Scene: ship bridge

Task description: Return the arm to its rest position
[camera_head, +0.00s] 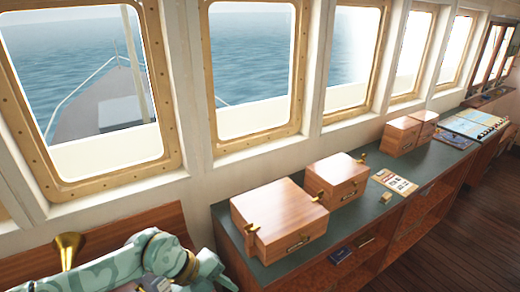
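A pale green patterned arm of mine (120,267) crosses the bottom left corner. It bends near a dark joint and runs out of the frame at the bottom. No gripper fingers can be made out on it, and what it may hold is hidden. My other arm is not in view.
A long dark green counter (345,222) runs under the windows. A large wooden box (280,208), a second wooden box (337,172) and smaller boxes (403,133) stand on it. A brass horn-shaped fitting (68,248) is close behind my arm. The wooden floor (450,235) at right is clear.

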